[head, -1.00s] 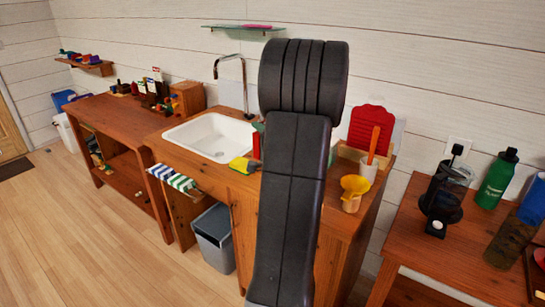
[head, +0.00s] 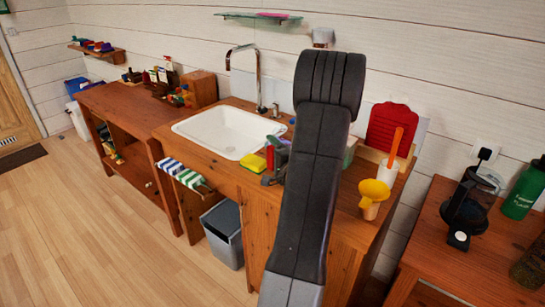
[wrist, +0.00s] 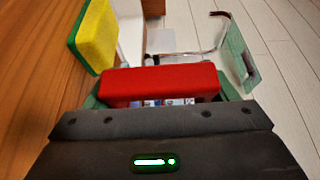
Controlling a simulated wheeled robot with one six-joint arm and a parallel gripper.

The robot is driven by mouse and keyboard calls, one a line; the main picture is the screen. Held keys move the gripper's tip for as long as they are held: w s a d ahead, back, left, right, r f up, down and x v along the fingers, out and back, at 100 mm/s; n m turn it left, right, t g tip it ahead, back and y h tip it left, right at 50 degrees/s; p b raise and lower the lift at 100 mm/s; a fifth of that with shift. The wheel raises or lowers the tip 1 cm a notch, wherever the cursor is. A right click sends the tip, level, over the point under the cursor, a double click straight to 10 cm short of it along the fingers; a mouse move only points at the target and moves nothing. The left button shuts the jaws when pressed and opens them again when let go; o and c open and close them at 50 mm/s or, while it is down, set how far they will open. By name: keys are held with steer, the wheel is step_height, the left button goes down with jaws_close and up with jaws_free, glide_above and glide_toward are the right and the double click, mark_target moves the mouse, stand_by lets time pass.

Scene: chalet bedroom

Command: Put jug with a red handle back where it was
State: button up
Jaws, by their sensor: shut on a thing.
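The jug's red handle (wrist: 160,83) fills the middle of the wrist view, across the front of my gripper (wrist: 165,104), which is shut on it. The jug's body is mostly hidden behind the handle. In the head view, my gripper (head: 277,162) shows beside my arm at the sink's right front corner, with a bit of the red handle (head: 270,157) at it. My arm hides the rest. I cannot tell whether the jug touches the counter (head: 340,215).
A yellow and green sponge (head: 253,163) lies close left of my gripper. The white sink (head: 225,132) and tap (head: 243,62) are behind it. A yellow funnel-like cup (head: 374,191), white holder (head: 388,172) and red board (head: 393,127) stand to the right.

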steer(key=shift+f, duration=0.6)
steer(key=shift+f+b, duration=0.2)
steer(key=shift+b, duration=0.15)
steer(key=o, duration=1.3)
steer(key=shift+r, duration=0.1)
steer(key=shift+r, duration=0.1)
steer(key=shift+r+p, duration=0.15)
steer(key=shift+p, duration=0.35)
steer(key=b+v, duration=0.5)
steer(key=v, duration=0.6)
steer(key=shift+s+d, duration=0.25)
steer(key=shift+s, duration=0.25)
